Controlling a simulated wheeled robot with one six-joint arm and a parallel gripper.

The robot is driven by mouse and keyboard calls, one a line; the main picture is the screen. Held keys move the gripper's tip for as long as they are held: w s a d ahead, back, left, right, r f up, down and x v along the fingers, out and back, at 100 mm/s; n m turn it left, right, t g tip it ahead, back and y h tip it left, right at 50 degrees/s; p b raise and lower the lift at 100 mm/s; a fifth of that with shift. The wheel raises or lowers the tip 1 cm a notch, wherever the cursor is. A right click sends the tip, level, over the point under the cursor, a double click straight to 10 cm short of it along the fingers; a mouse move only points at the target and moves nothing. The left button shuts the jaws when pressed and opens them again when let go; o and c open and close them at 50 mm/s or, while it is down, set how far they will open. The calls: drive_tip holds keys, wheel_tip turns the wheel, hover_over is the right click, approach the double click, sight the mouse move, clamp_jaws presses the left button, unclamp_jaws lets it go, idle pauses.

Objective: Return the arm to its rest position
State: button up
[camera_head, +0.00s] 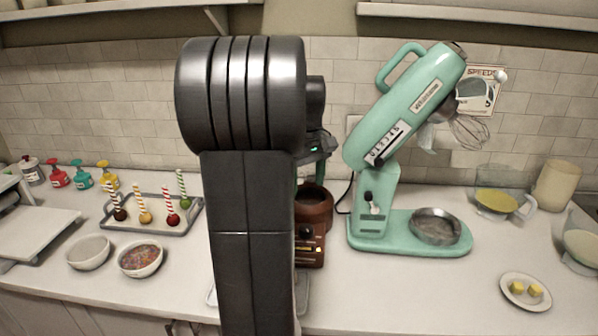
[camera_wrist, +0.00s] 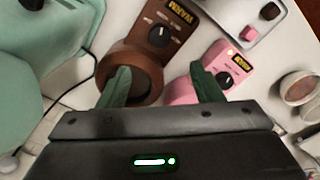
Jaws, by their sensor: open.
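My gripper (camera_wrist: 160,70) shows in the wrist view with its two dark green fingers wide apart and nothing between them. In the wrist view the brown pot (camera_wrist: 142,62) lies beyond the left finger and the pink warmer (camera_wrist: 216,75) beyond the right finger.
A mint stand mixer (camera_head: 400,130) with its head tilted up stands right of the arm. A tray of cake pops (camera_head: 150,222) and two bowls, one with sprinkles (camera_head: 140,262), are on the left. A plate with yellow pieces (camera_head: 525,304) is at right. Shelves run above.

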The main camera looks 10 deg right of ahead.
sight(306, 228)
wheel_tip(306, 228, down, 14)
drive_tip(key=shift+r, duration=0.1)
idle(0.5)
drive_tip(key=shift+r, duration=0.1)
drive_tip(key=shift+f, duration=0.25)
drive_tip(key=shift+r+m, duration=0.1)
drive_tip(key=shift+m, duration=0.4)
drive_tip(key=m, duration=0.3)
drive_tip(key=m+b, duration=0.1)
drive_tip(key=m, duration=0.4)
drive_tip(key=shift+m, duration=0.3)
wheel_tip(306, 228, up, 12)
idle(1.2)
